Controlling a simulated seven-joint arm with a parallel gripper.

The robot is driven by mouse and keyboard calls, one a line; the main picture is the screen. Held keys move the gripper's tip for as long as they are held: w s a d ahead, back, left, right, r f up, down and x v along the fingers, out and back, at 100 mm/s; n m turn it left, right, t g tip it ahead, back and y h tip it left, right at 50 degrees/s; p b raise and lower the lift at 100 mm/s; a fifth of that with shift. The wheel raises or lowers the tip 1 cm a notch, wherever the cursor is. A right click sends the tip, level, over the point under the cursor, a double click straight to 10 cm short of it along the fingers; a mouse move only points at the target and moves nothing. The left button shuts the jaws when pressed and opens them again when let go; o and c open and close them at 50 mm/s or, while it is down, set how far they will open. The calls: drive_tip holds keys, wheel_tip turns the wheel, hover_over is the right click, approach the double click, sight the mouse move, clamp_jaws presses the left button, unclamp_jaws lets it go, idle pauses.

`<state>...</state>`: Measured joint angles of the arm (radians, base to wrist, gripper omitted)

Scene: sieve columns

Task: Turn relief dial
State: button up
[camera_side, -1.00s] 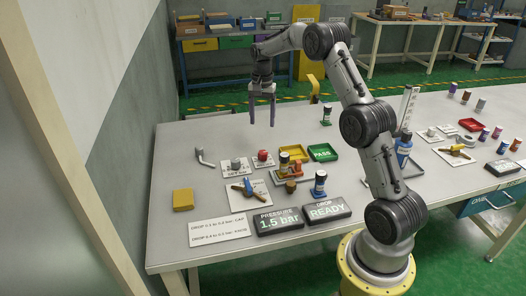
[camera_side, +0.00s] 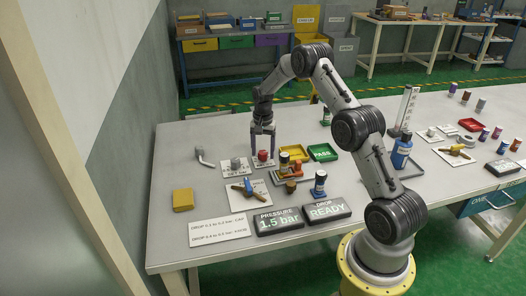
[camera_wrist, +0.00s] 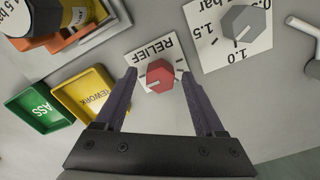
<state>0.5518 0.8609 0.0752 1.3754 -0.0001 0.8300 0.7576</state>
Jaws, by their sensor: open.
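The relief dial is a small red faceted knob (camera_wrist: 160,74) with a pale pointer mark, on a white plate (camera_wrist: 151,52) lettered RELIEF. In the side view the red knob (camera_side: 262,155) sits near the back left of the table. My gripper (camera_side: 263,138) is open and points down right over the dial, one finger on each side of it. In the wrist view the purple fingers (camera_wrist: 163,88) straddle the red knob with a gap on both sides. I cannot tell how far the fingertips are above the plate.
A grey dial (camera_wrist: 241,23) on a bar-scale plate stands close beside. Yellow (camera_wrist: 84,93) and green (camera_wrist: 46,108) trays lie on the other side. An orange stand with a jar (camera_side: 284,160) is nearby. Displays read pressure 1.5 bar (camera_side: 279,222) and drop ready (camera_side: 326,210).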

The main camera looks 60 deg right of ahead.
drive_tip(key=shift+f, duration=0.1)
clamp_jaws()
idle(0.3)
drive_tip(key=shift+n, duration=0.3)
drive_tip(key=n, duration=1.1)
drive_tip(key=shift+n, duration=0.4)
drive_tip(key=n, duration=1.1)
drive_tip(key=shift+n, duration=0.4)
